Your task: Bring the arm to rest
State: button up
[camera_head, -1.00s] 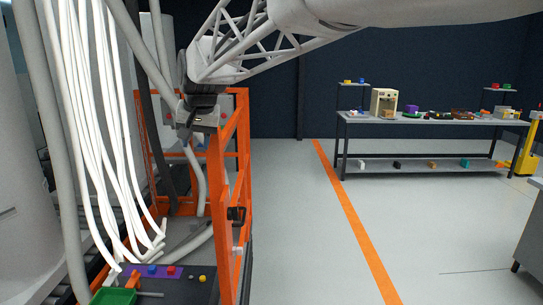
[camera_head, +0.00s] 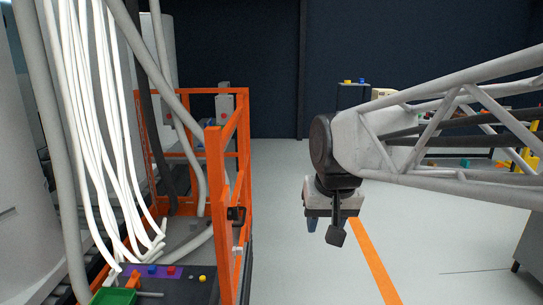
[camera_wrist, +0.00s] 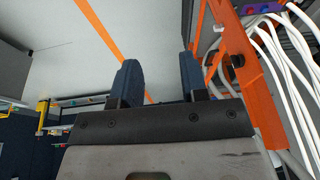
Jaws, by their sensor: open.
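My gripper (camera_head: 324,226) hangs over the open floor in the head view, to the right of the orange lift railing, pointing down. In the wrist view my gripper (camera_wrist: 160,85) shows two dark blue fingers set wide apart with nothing between them. Past the fingers lie the pale floor and an orange floor line. My arm reaches in from the right edge of the head view and hides most of the far table.
The orange railing (camera_head: 243,160) stands left of my gripper; in the wrist view the railing (camera_wrist: 262,90) is close on the right. White hoses (camera_head: 90,130) hang at the left. A green tray (camera_head: 113,296) is at the bottom left. The floor (camera_head: 290,255) is clear.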

jog(key=s+d+f, duration=0.4)
jog(key=s, duration=0.3)
jog(key=s+d+f+h, duration=0.1)
jog(key=s+d+f, duration=0.3)
jog(key=s, duration=0.3)
jog(key=shift+s+d+f+m+g, duration=0.2)
jog(key=shift+s+f+m+g, duration=0.1)
jog(key=shift+f, duration=0.5)
dwell(1.0)
